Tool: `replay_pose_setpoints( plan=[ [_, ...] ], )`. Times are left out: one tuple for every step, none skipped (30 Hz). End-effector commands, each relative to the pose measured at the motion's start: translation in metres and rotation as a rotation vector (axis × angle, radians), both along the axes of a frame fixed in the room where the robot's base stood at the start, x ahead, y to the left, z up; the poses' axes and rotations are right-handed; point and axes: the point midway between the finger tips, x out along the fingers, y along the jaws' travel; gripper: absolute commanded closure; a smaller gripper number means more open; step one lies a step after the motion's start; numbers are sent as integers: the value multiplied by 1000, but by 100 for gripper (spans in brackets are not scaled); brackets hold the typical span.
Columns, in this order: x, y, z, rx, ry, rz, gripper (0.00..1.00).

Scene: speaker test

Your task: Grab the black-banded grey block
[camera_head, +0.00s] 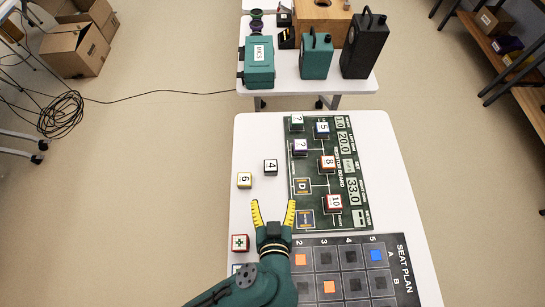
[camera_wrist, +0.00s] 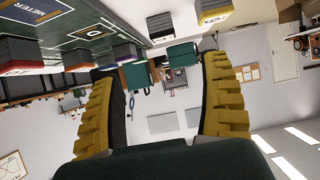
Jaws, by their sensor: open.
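The black-banded grey block (camera_head: 270,166), marked 4, sits on the white table left of the green board. In the wrist view, a grey block with a dark band (camera_wrist: 160,26) shows at top centre, ahead of the gap between the fingers; it looks like the same block. My gripper (camera_head: 273,211) has yellow fingers spread wide with nothing between them. It is nearer the robot than the block, roughly in line with it and apart from it. Both fingers also show in the wrist view (camera_wrist: 160,90).
A yellow-banded block (camera_head: 244,180), marked 6, sits left of the black-banded one. The resistor board (camera_head: 356,212) on the right carries several blocks. A red-edged plus block (camera_head: 240,242) lies left of my arm. The seat plan tray (camera_head: 408,284) is at lower right.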

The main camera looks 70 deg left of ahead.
Motion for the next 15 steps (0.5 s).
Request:
replay_pose_setpoints(
  plan=[
    [-3, 4, -7, 3, 2, 13, 21],
    [-4, 7, -9, 4, 2, 19, 21],
    [-3, 12, -11, 4, 3, 20, 21],
    [-2, 18, -13, 4, 3, 23, 21],
    [0, 24, -16, 5, 1, 24, 21],
    [2, 32, -21, 4, 2, 25, 21],
    [4, 38, -25, 4, 2, 25, 21],
    [6, 45, -29, 3, 2, 24, 21],
    [8, 53, -33, 3, 3, 24, 21],
    [10, 59, -36, 4, 2, 21, 21],
    [12, 65, -40, 3, 3, 21, 21],
    [15, 73, -44, 2, 1, 21, 21],
    [16, 78, -47, 3, 1, 21, 21],
    [18, 83, -50, 3, 3, 19, 21],
    [20, 88, -53, 3, 2, 17, 21]
  ],
)
